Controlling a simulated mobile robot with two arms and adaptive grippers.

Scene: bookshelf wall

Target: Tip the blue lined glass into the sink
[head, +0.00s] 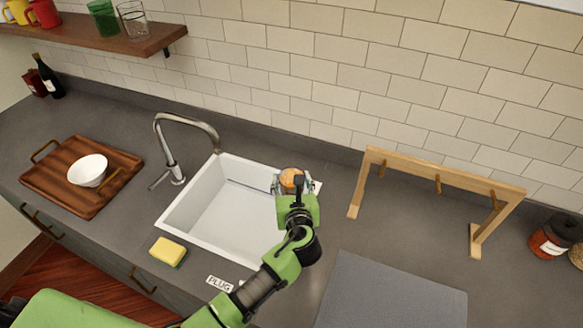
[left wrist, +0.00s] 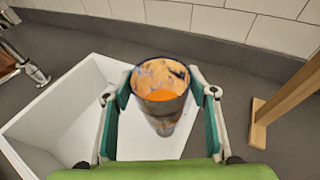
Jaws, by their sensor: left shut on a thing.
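The glass (head: 291,177) has an orange top surface or contents and some blue marks. It also shows in the left wrist view (left wrist: 160,82), mouth toward the camera, and looks about upright. My left gripper (head: 292,186) is shut on it, with one finger on each side in the left wrist view (left wrist: 161,112). It holds the glass over the right side of the white sink (head: 183,207). The sink's wall also shows in the left wrist view (left wrist: 45,108). My arm hides part of the sink's right side. My right gripper is not in view.
The faucet (head: 170,150) stands at the sink's back left. A wooden rack (head: 445,175) stands to the right. A wooden tray (head: 60,180) with a white bowl (head: 88,170) is left.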

